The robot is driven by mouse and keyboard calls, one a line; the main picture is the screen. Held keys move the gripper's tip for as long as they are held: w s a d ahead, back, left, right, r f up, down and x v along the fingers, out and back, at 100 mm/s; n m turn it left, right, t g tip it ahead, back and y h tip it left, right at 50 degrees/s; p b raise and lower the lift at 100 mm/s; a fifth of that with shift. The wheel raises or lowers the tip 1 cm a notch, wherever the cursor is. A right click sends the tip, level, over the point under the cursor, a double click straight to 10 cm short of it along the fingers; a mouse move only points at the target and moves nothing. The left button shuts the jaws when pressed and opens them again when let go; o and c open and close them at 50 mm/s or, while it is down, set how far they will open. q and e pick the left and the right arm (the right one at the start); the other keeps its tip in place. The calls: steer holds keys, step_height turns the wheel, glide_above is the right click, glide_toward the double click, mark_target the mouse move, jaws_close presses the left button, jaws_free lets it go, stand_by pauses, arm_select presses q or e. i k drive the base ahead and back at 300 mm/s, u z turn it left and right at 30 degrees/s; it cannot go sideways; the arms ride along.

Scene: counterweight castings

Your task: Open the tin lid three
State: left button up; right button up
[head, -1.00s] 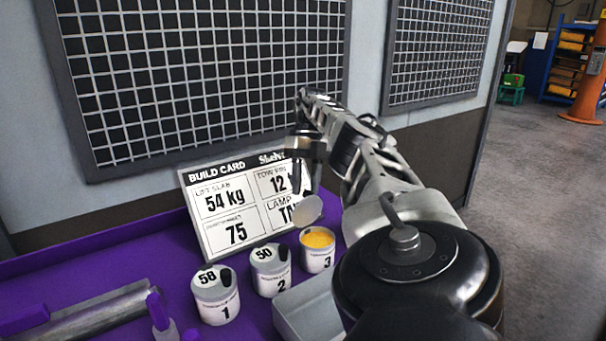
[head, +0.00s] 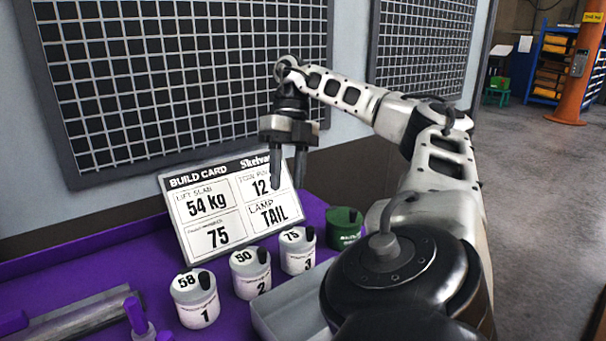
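Tin three (head: 298,262) is a small white pot marked 3 on the purple bench. Its white lid (head: 292,236), labelled 75 and with a black tab, lies down on it and hides the inside. My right gripper (head: 288,184) points downward above and behind tin three, in front of the build card. Its two dark fingers are apart with nothing between them. It does not touch the tin. My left gripper is not in view.
Tin two (head: 252,278) and tin one (head: 198,306) stand to the left with lids shut. A green container (head: 344,232) stands to the right. A grey tray (head: 283,308) lies in front. The build card (head: 232,210) leans behind. A metal bar (head: 75,318) is at lower left.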

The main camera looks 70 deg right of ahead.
mark_target(297, 239)
steer(key=k, duration=1.05)
